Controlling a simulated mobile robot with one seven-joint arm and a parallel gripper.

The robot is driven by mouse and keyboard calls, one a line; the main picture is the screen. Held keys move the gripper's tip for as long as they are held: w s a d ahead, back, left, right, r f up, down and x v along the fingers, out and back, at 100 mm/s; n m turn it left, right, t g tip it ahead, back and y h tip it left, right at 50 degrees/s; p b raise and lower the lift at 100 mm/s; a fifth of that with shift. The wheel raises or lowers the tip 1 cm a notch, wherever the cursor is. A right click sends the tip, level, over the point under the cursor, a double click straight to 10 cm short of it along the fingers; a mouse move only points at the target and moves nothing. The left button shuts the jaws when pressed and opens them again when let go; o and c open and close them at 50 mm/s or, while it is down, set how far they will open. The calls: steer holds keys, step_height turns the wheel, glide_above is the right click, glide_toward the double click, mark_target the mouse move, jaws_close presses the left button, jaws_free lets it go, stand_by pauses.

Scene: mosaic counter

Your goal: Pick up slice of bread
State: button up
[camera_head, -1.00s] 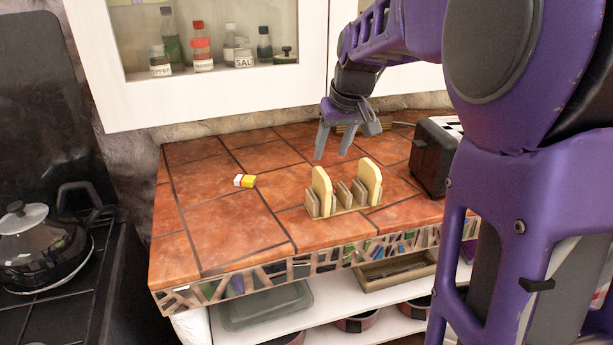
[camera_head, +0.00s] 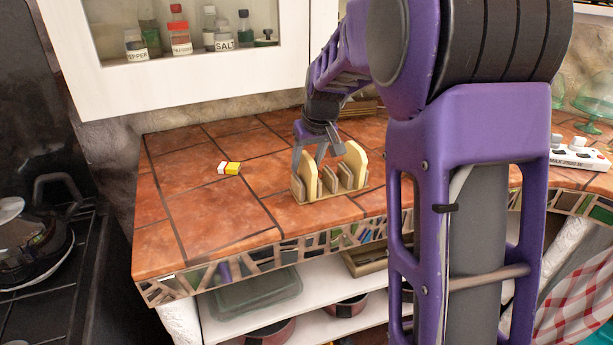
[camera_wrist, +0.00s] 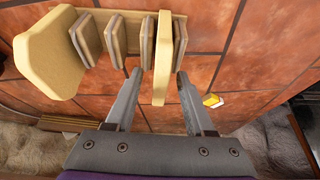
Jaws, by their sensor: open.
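A wooden toast rack (camera_head: 330,198) stands on the tiled counter and holds two pale bread slices upright. One slice (camera_head: 309,178) is at its left end, the other slice (camera_head: 356,162) at its right end. My gripper (camera_head: 309,157) is open at the left slice's top edge. In the wrist view, my gripper (camera_wrist: 159,76) has one finger on each side of that slice (camera_wrist: 162,62), which shows nearly edge-on, with gaps visible. The other slice (camera_wrist: 48,55) lies outside the fingers at the left. Rack dividers stand between the slices, close to the left fingertip.
A small yellow and white box (camera_head: 229,168) lies on the counter left of the rack, with bare tiles around it. A cabinet (camera_head: 185,80) with jars hangs above the back. A stove stands at the left. A white power strip (camera_head: 580,154) is at the far right.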

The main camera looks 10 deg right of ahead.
jaws_close()
